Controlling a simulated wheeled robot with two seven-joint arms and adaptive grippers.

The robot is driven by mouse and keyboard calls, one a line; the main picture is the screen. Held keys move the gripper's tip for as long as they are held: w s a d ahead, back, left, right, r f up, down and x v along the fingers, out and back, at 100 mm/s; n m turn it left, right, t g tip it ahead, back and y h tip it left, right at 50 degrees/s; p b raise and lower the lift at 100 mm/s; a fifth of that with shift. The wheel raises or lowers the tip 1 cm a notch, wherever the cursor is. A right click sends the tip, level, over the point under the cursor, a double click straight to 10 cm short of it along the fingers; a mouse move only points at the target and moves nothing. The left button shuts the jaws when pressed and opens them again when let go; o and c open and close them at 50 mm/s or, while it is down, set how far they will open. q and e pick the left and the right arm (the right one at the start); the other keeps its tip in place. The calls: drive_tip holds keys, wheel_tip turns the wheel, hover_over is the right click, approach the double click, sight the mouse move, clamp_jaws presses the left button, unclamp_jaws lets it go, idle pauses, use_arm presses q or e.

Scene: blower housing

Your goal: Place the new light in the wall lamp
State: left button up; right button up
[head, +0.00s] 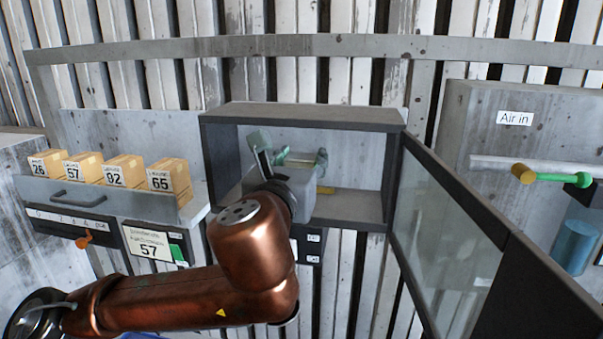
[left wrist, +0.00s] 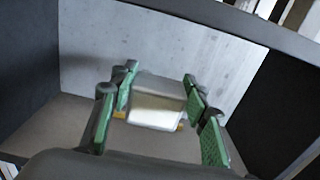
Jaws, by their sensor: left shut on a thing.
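The wall lamp is an open grey box (head: 365,205) on the wall, with its glazed door (head: 445,235) swung out to the right. My left gripper (head: 292,160) is inside the box. In the left wrist view its green-padded fingers (left wrist: 158,98) are shut on a pale block with small yellow ends (left wrist: 155,110), which looks like the new light. The box's back wall (left wrist: 165,45) is behind it. My left wrist hides part of the box floor in the head view, and I cannot tell whether the light touches the box. My right gripper is not in view.
On the right are an "Air in" panel (head: 514,118) and a pipe with a green handle (head: 560,179). The open door stands close on the right.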

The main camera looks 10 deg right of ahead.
use_arm(q)
wheel_tip(320, 180, down, 4)
drive_tip(key=shift+d+r+p, duration=0.1)
drive_tip(key=shift+r+p, duration=0.15)
drive_tip(key=shift+p, duration=0.1)
drive_tip(key=shift+w+f, duration=0.2)
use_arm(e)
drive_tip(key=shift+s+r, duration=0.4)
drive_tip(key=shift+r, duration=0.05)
use_arm(q)
drive_tip(key=shift+s+f, duration=0.1)
drive_tip(key=o, duration=1.2)
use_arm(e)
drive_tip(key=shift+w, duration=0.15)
use_arm(q)
drive_tip(key=shift+r, duration=0.2)
drive_tip(key=b+v, duration=0.2)
drive_tip(key=v, duration=1)
drive_tip(key=shift+f, duration=0.1)
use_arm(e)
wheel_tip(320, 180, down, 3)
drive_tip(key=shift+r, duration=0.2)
